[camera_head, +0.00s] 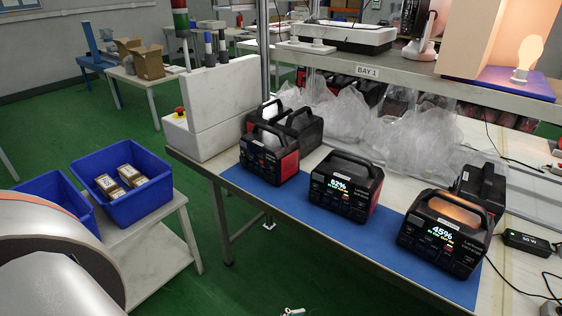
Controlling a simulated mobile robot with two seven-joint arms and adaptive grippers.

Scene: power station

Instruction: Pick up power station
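Several black power stations with top handles stand on a workbench. The middle one (345,187) has red sides and a lit display that seems to read 82%. The right front one (445,235) shows 45% and has a warm glow on its top. The left front one (270,150) has a red side. Another (481,188) stands behind the right front one, partly hidden by it. More black units (302,127) stand behind the left front one.
A blue mat (330,232) lies along the bench front. Clear plastic wrap (400,140) lies behind the power stations. A shelf marked BAY 1 (368,71) overhangs the back. Cables and a small display box (526,242) lie right. A blue bin with boxes (121,183) stands left; green floor between is open.

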